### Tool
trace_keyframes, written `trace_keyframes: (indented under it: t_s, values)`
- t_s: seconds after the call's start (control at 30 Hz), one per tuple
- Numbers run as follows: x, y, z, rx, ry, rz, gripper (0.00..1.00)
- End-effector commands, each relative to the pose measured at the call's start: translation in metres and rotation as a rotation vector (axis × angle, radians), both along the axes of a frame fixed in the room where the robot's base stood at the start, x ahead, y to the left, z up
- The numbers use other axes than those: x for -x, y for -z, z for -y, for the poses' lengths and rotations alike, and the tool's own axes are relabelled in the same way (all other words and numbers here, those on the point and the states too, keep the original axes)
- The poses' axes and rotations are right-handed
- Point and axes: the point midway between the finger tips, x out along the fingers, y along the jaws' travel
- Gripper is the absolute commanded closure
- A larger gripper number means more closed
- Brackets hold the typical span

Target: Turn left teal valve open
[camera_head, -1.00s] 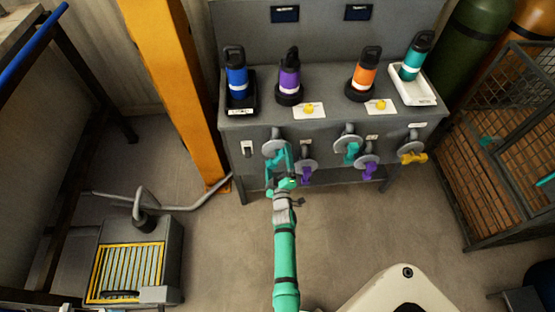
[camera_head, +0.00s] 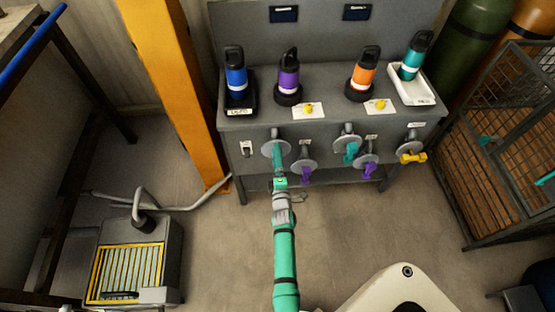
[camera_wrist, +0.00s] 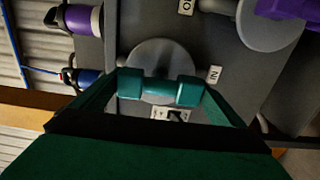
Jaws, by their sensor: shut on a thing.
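The left teal valve (camera_head: 276,148) is on the front of the grey bench, with a round grey disc behind its handle. My gripper (camera_head: 279,174) reaches it from the front and is shut on its teal handle. In the wrist view the handle (camera_wrist: 160,91) lies crosswise between the two dark green fingers of my gripper (camera_wrist: 161,97), in front of the grey disc (camera_wrist: 160,58). Part of the handle is hidden by my gripper in the head view. A second teal valve (camera_head: 351,149) is farther right on the same front.
Purple valves (camera_head: 306,166) (camera_head: 369,165) hang close by, one just right of my gripper. A yellow valve (camera_head: 413,157) is at the far right. Several bottles stand on the bench top. A yellow post (camera_head: 170,80) rises left of the bench.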

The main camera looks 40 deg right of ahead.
Motion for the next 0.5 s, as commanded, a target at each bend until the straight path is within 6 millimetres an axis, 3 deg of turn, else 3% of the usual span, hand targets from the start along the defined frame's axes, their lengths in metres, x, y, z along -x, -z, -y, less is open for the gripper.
trace_keyframes:
  t_s: [0.47,0.5]
  values:
    - [0.0008,0.0012,0.0022,0.011,0.004,-0.011,0.3]
    - [0.0008,0.0012,0.0022,0.011,0.004,-0.011,0.03]
